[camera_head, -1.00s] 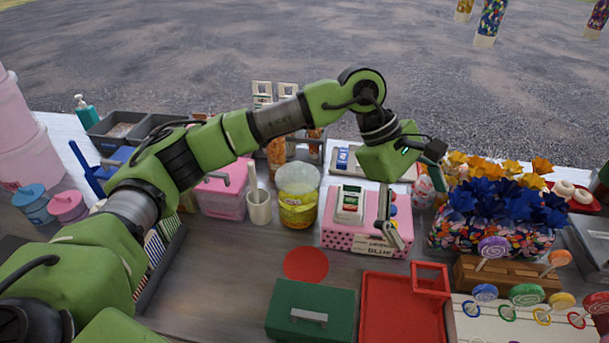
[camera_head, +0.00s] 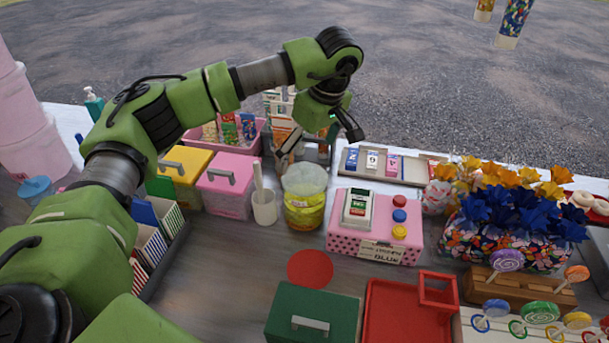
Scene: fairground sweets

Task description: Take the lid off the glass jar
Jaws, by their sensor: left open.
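The glass jar (camera_head: 305,215) stands upright on the grey counter, with yellow contents and a yellow label. Its pale, see-through round lid (camera_head: 305,179) sits on top. My left gripper (camera_head: 284,158) is open and points down, just behind and above the jar in the picture, apart from the lid as far as I can tell. Its fingers are partly lost against the things behind. My right gripper is not in view.
A white cup (camera_head: 265,208) with a stick stands close left of the jar, beside a pink box (camera_head: 228,186). A pink dotted box with buttons (camera_head: 375,229) is on the right.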

